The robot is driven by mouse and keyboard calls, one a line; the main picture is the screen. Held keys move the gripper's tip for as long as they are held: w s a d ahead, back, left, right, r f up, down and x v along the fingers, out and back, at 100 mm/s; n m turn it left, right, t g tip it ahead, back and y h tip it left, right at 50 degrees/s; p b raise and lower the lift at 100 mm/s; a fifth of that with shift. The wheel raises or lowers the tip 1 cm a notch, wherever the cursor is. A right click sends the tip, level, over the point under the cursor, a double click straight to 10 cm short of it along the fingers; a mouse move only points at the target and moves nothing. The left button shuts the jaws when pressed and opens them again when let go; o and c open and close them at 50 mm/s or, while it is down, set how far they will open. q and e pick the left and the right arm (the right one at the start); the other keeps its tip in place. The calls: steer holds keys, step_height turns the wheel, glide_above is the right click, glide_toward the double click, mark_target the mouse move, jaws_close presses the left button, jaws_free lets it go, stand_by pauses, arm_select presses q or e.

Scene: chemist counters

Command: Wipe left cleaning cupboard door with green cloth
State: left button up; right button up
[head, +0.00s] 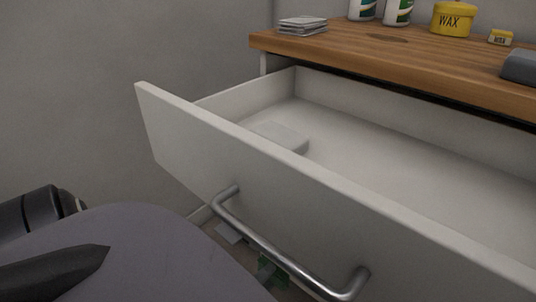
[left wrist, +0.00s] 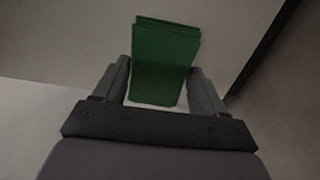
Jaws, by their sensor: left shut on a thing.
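The green cloth (left wrist: 164,55) is a folded stack between the two fingers of my left gripper (left wrist: 162,78) in the left wrist view. The gripper is shut on it. The cloth extends past the fingertips in front of a pale flat panel (left wrist: 75,40), which may be the cupboard door; I cannot tell whether they touch. In the head view a small bit of green cloth (head: 268,271) shows low down, behind the drawer handle. The cupboard door cannot be made out in the head view, where the open drawer covers the area. My right gripper is not in view.
A white drawer (head: 200,150) stands pulled out, with a metal bar handle (head: 268,250) and a pale block (head: 279,135) inside. The wooden counter (head: 400,58) holds a stack of folded cloths (head: 302,25), bottles (head: 398,12) and a yellow wax tin (head: 452,19). A grey wall is left.

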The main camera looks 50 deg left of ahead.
arm_select(q)
steer(key=w+a+b, duration=0.1)
steer(key=w, duration=0.5)
steer(key=shift+w+a+b, duration=0.2)
steer(key=shift+w+b, duration=0.1)
steer(key=shift+w, duration=0.1)
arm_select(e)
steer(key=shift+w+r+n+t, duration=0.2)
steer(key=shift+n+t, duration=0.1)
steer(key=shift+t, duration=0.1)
arm_select(q)
steer(key=shift+w+a, duration=0.1)
steer(key=shift+w, duration=0.85)
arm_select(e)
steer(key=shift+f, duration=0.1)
arm_select(q)
steer(key=d, duration=0.4)
steer(key=shift+w, duration=0.35)
steer(key=shift+s+a+r, duration=0.1)
steer(key=shift+a, duration=1)
steer(key=shift+s+a+r, duration=0.1)
steer(key=shift+a, duration=0.95)
